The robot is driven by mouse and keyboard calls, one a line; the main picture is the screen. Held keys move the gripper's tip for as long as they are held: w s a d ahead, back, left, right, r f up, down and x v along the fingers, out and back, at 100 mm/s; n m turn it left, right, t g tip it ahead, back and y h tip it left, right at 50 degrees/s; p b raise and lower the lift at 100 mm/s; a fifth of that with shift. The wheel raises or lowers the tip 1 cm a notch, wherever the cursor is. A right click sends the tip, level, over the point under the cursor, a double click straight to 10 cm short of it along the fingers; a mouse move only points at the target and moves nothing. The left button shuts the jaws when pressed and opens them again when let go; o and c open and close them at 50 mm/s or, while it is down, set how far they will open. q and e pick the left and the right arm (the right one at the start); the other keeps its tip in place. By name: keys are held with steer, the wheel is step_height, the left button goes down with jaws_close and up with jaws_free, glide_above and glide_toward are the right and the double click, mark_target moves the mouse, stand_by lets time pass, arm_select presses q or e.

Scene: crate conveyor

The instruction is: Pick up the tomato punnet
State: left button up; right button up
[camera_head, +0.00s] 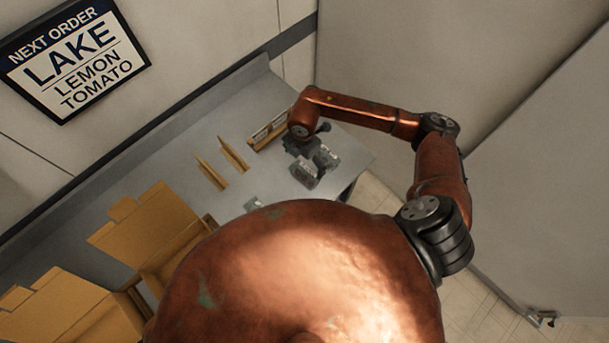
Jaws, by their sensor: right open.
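My right gripper (316,169) is open over the right end of the grey counter, with its jaws pointing down and toward the front. I cannot make out a tomato punnet; the gripper and wrist hide part of the counter there. A small pale grey item (253,204) lies on the counter left of the gripper, partly cut off by my own body, and I cannot tell what it is. My left gripper is not in view.
Upright tan dividers (233,155) stand on the grey counter (190,140), left of the gripper. A tan holder (268,132) sits behind it. Open cardboard boxes (150,232) stand at lower left. A wall sign (75,58) reads LAKE, LEMON, TOMATO.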

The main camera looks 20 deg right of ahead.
mark_target(305, 172)
steer(key=f, duration=0.2)
steer(key=f+p, duration=0.1)
steer(key=f, duration=0.1)
steer(key=f+p, duration=0.1)
steer(key=f, duration=0.1)
steer(key=shift+s+f, duration=0.15)
steer(key=shift+s, duration=0.1)
steer(key=shift+f, duration=0.45)
steer(key=c, duration=1.1)
steer(key=shift+s, duration=0.15)
steer(key=shift+c, duration=0.7)
